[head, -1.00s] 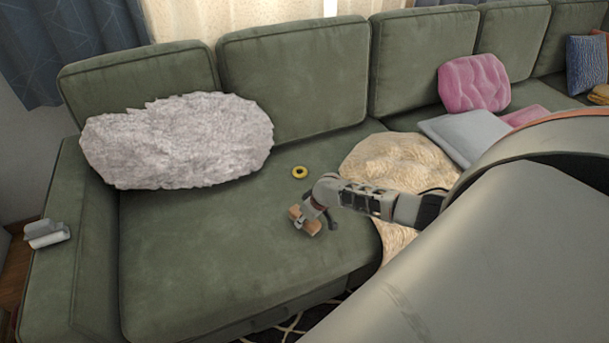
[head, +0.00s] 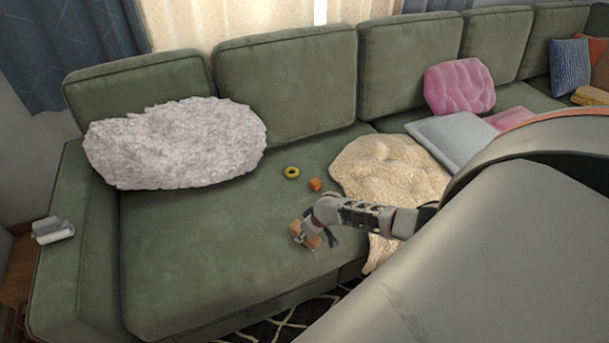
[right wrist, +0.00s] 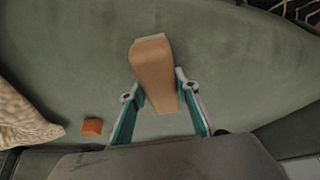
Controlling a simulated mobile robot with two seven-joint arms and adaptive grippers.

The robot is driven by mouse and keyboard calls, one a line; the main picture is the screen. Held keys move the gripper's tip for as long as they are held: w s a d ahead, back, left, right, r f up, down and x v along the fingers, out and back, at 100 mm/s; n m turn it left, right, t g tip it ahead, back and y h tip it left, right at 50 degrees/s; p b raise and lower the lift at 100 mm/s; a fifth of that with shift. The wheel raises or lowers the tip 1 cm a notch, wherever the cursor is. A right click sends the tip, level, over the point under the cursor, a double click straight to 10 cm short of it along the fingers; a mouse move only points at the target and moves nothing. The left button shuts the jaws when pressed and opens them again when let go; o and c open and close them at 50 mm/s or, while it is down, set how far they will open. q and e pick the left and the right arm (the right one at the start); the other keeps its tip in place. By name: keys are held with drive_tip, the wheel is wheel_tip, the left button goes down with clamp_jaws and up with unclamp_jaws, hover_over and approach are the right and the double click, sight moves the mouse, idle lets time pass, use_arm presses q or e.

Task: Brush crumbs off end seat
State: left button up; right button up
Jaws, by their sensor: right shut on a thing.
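The end seat (head: 190,255) is a wide green cushion at the left of the sectional. On it lie a yellow ring (head: 291,172) and a small orange block (head: 315,184); the block also shows in the right wrist view (right wrist: 92,127). I see no finer crumbs. My right gripper (head: 318,233) is shut on a wooden brush (right wrist: 153,72), low over the seat and in front of the ring and block. Its bristles are hidden, and I cannot tell if it touches the cushion. My left gripper is out of view.
A fluffy grey pillow (head: 175,145) leans at the back left. A cream throw (head: 390,172) lies right of the ring and block. A grey-white object (head: 52,230) rests on the left armrest (head: 60,275). The seat's front left is clear.

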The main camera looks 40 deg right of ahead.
wheel_tip(320, 180, up, 4)
drive_tip(key=shift+f+p, duration=0.25)
drive_tip(key=shift+p, duration=0.8)
drive_tip(key=shift+r+p, duration=0.8)
drive_tip(key=shift+p, duration=0.05)
drive_tip(key=shift+r+p, duration=0.4)
drive_tip(key=shift+p, duration=0.1)
drive_tip(key=shift+w+d+r+p, duration=0.1)
drive_tip(key=shift+w+r+p, duration=0.2)
drive_tip(key=shift+r+p, duration=0.15)
drive_tip(key=shift+v, duration=0.95)
drive_tip(key=shift+r, duration=0.1)
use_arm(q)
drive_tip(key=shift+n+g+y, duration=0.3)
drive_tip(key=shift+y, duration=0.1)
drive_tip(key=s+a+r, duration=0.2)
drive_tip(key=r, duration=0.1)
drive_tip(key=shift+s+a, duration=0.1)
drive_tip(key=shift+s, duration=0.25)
use_arm(e)
drive_tip(key=shift+w, duration=0.15)
